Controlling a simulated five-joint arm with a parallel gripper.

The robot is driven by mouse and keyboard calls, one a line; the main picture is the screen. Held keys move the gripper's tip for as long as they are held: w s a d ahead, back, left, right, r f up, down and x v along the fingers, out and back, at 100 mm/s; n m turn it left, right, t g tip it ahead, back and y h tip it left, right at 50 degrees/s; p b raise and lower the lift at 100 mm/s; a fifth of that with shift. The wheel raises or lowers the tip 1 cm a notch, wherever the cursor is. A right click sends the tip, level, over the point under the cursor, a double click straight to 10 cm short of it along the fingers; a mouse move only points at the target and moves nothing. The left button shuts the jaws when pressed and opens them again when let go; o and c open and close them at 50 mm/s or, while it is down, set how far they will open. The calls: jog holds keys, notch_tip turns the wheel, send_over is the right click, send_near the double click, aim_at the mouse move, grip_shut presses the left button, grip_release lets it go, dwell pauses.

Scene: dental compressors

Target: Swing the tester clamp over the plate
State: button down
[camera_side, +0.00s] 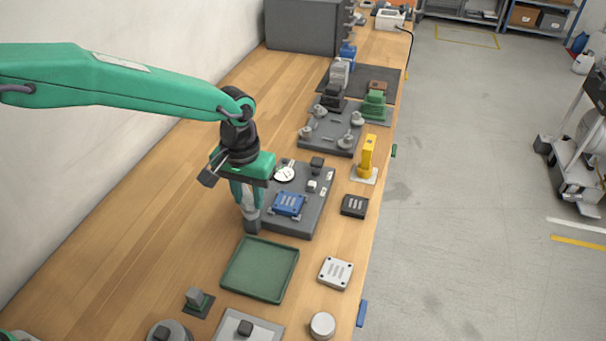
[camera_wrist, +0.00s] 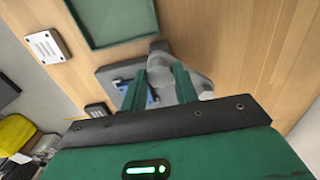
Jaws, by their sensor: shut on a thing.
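The tester is a dark grey base (camera_side: 308,225) on the bench, with a round white dial (camera_side: 284,174) at its back. A blue plate (camera_side: 289,203) with several slots lies on the base; in the wrist view only bits of blue (camera_wrist: 151,98) show behind my fingers. The grey clamp (camera_side: 251,222) stands at the base's left front corner, to the left of the blue plate and apart from it. My gripper (camera_side: 247,196) points down and is shut on the clamp's upper part. In the wrist view the clamp (camera_wrist: 160,62) shows between my green fingers (camera_wrist: 160,85).
A green tray (camera_side: 260,270) lies just in front of the tester. A white slotted plate (camera_side: 336,272), a black slotted block (camera_side: 354,206) and a yellow upright device (camera_side: 366,160) stand to the right. Another dark fixture board (camera_side: 330,136) lies behind. Bare bench is on the left.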

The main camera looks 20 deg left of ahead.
jog(key=shift+m, duration=0.5)
jog(key=m, duration=0.3)
jog(key=shift+r+m, duration=0.1)
jog(key=shift+m, duration=0.2)
jog(key=m, duration=1.3)
jog(key=shift+w, duration=0.1)
jog(key=shift+m, duration=0.3)
jog(key=c, duration=1.1)
grip_release()
jog(key=shift+o, duration=0.2)
